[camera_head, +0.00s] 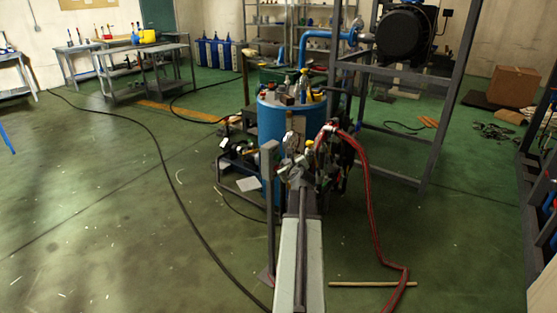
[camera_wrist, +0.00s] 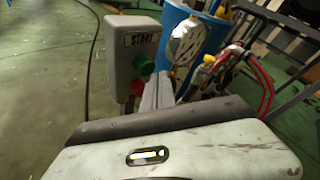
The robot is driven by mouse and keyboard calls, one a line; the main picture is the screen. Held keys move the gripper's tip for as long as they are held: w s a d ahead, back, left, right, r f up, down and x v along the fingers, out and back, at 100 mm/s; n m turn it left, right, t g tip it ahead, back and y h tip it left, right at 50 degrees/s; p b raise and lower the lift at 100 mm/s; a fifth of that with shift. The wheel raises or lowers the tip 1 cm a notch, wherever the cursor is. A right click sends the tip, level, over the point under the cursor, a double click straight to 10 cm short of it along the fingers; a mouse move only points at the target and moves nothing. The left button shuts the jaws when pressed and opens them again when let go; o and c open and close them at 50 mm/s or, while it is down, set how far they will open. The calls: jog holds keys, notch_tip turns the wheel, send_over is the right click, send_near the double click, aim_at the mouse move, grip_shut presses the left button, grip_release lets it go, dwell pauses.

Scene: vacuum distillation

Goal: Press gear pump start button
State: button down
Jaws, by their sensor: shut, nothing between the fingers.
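The start button box (camera_wrist: 130,55) is grey with a "START" label, at left-centre in the wrist view. A green button (camera_wrist: 138,87) and a red button (camera_wrist: 145,65) stick out from its face, on the right side. My gripper (camera_wrist: 162,78) is shut and empty, its narrow grey fingers just right of the buttons. I cannot tell whether it touches one. In the head view my gripper (camera_head: 297,172) reaches forward at the centre, right of the grey post (camera_head: 270,205). The button faces are not visible in the head view.
A blue drum (camera_head: 272,122) with bottles on top stands just beyond. A round gauge (camera_wrist: 187,40) is close behind my fingers. A red hose (camera_head: 368,210) runs down at the right, beside a metal frame (camera_head: 432,140). The green floor at left is open, crossed by a black cable (camera_head: 185,200).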

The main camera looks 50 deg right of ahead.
jog(key=shift+w, duration=0.1)
dwell(0.4)
jog(key=shift+w, duration=0.55)
dwell(0.4)
jog(key=shift+s, duration=0.65)
jog(key=s, duration=0.6)
dwell(0.7)
